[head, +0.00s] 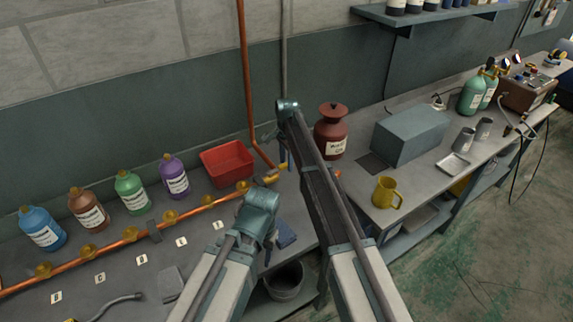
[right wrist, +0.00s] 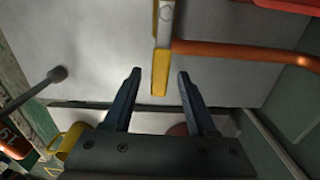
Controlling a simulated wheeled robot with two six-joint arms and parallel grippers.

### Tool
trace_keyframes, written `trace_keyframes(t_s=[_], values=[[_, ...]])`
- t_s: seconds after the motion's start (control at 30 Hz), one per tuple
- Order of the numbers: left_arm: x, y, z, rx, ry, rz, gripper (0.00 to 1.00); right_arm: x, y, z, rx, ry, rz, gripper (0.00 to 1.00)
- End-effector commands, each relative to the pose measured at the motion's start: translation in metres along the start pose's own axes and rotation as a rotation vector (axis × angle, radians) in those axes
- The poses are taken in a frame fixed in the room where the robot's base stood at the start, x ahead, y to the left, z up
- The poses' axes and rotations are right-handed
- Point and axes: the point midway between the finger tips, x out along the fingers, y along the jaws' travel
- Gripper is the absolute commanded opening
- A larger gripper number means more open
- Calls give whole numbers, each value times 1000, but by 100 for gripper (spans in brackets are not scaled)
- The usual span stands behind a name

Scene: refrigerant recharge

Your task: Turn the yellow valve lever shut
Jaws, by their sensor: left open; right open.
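The yellow valve lever (right wrist: 160,74) shows in the right wrist view, pointing down the picture and roughly square to the copper pipe (right wrist: 235,51). My right gripper (right wrist: 157,74) is open, with one finger on each side of the lever's end and visible gaps between. In the head view the yellow valve (head: 270,179) sits at the foot of the copper pipe, just below my right gripper (head: 276,146), partly hidden by my arm. My left gripper (head: 281,240) is lower, near the bench's front edge, apart from the valve; it is open.
A red bin (head: 227,163) stands left of the valve. Several coloured bottles (head: 174,175) line the wall. A dark red canister (head: 331,130), a grey box (head: 410,134) and a yellow mug (head: 386,193) stand to the right. A grey bucket (head: 285,284) is below the bench.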

Motion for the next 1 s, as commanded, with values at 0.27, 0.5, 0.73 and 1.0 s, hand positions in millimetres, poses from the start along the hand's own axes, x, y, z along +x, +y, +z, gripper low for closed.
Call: trace_keyframes(t_s=[0.27, 0.5, 0.73, 1.0], values=[[-1, 0, 0, 0, 0, 0, 50, -1, 0, 0, 0, 0, 0, 30], [-1, 0, 0, 0, 0, 0, 50, -1, 0, 0, 0, 0, 0, 0], [-1, 0, 0, 0, 0, 0, 50, -1, 0, 0, 0, 0, 0, 0], [-1, 0, 0, 0, 0, 0, 50, -1, 0, 0, 0, 0, 0, 0]])
